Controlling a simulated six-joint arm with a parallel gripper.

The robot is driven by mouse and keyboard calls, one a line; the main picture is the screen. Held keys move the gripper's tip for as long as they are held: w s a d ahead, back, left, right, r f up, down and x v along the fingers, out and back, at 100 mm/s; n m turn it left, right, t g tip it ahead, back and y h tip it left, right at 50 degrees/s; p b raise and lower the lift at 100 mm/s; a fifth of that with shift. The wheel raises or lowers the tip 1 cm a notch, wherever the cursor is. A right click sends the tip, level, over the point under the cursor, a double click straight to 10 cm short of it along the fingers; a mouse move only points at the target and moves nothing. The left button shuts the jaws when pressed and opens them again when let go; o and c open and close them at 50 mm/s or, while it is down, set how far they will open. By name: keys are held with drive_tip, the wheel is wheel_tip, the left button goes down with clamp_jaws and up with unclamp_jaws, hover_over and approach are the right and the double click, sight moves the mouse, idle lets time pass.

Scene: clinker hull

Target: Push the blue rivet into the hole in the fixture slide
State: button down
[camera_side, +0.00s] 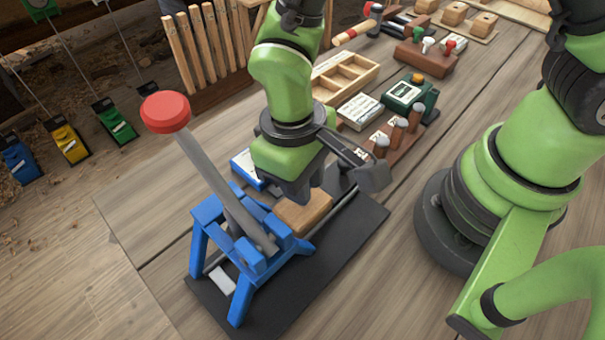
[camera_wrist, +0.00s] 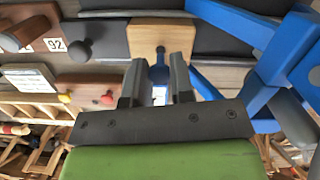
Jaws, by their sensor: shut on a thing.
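My gripper (camera_wrist: 157,88) is shut on the blue rivet (camera_wrist: 158,74), which shows between the two fingers in the wrist view. The rivet's narrow end points at the light wooden block (camera_wrist: 163,32) of the fixture slide. A dark spot at the block's near edge lines up with the rivet, but I cannot tell whether the rivet has entered a hole. In the side view my gripper (camera_side: 300,196) is right above the wooden block (camera_side: 308,212), and its fingers hide the rivet there. The block sits on the fixture's black base (camera_side: 345,238).
A blue lever press (camera_side: 240,250) with a red knob (camera_side: 166,112) stands at the near left of the block. The bench's left front is clear.

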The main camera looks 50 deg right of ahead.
drive_tip(key=shift+f, duration=0.15)
idle(0.3)
drive_tip(key=shift+f, duration=0.25)
drive_tip(key=shift+f, duration=0.75)
drive_tip(key=c, duration=0.9)
unclamp_jaws()
drive_tip(key=shift+r, duration=0.1)
drive_tip(key=shift+r, duration=4)
